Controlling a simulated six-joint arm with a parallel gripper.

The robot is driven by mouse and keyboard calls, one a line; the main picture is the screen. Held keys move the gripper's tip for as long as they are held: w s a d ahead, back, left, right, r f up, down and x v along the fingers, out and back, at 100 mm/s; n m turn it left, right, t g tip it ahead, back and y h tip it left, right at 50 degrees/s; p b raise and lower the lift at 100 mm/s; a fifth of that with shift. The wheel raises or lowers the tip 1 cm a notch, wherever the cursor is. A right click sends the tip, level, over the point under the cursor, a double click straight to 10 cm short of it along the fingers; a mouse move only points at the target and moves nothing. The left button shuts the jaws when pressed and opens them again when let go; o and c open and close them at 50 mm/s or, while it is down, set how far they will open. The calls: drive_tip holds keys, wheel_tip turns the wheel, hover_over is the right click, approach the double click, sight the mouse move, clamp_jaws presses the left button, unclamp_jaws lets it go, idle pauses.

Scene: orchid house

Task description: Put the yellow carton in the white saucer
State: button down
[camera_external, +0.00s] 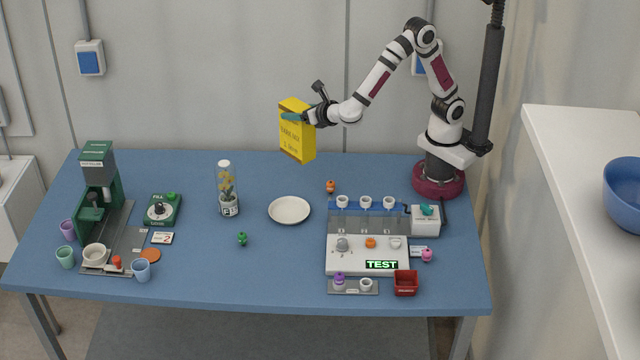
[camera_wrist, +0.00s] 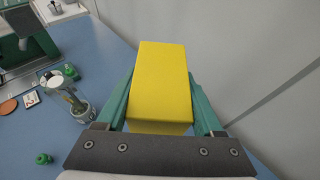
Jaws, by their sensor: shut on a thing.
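The yellow carton (camera_external: 297,136) is held upright in the air, above the back of the blue table. My gripper (camera_external: 297,117) is shut on it near its upper part. In the wrist view the yellow carton (camera_wrist: 161,80) sits between the two green fingers of my gripper (camera_wrist: 162,102). The white saucer (camera_external: 289,210) lies empty on the table, in front of the carton and lower in the picture. The saucer is not visible in the wrist view.
A glass tube with a yellow flower (camera_external: 228,190) stands left of the saucer. A rack with white cups (camera_external: 367,222) stands to its right. A small green object (camera_external: 242,239) and a small orange one (camera_external: 331,186) lie near it. A green machine (camera_external: 98,190) stands far left.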

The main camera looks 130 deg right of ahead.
drive_tip(key=w+a+f, duration=0.6)
drive_tip(key=w+f, duration=0.3)
drive_tip(key=f, duration=0.2)
drive_tip(key=shift+w, duration=0.15)
drive_tip(key=shift+a, duration=0.1)
drive_tip(key=shift+f, duration=0.45)
unclamp_jaws()
